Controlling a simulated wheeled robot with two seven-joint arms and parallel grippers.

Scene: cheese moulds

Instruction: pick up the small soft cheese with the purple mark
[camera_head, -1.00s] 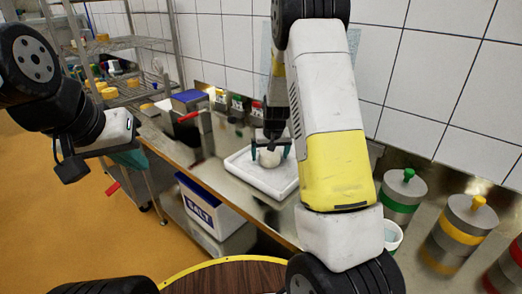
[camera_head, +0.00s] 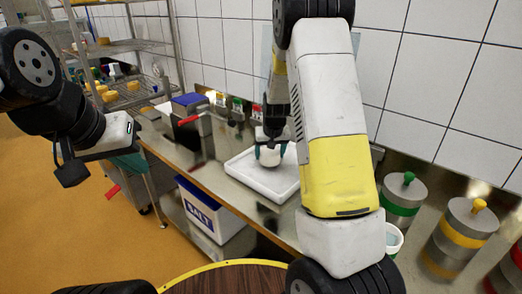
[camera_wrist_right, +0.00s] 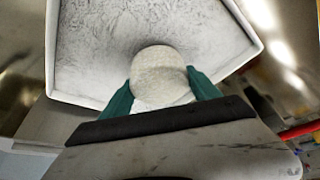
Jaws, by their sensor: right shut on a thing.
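A small, round, whitish cheese (camera_head: 271,157) is between the teal fingers of my right gripper (camera_head: 270,154), over the white tray (camera_head: 240,176). The right wrist view shows the cheese (camera_wrist_right: 160,72) close up, with one finger of the right gripper (camera_wrist_right: 160,94) against each side. That gripper is shut on it. No purple mark shows on the side I see, so I cannot tell which cheese it is. The tray (camera_wrist_right: 88,50) shows behind it, and I cannot tell how far the cheese is above it. My left gripper (camera_head: 88,165) hangs at the left, away from the counter; its fingers are unclear.
Moulds with a green knob (camera_head: 405,196) and a yellow knob (camera_head: 475,225) stand on the right of the counter, near a white cup (camera_head: 393,240). A salt box (camera_head: 203,214) sits below the counter. A wire rack (camera_head: 125,45) stands at the back left. The tray is otherwise bare.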

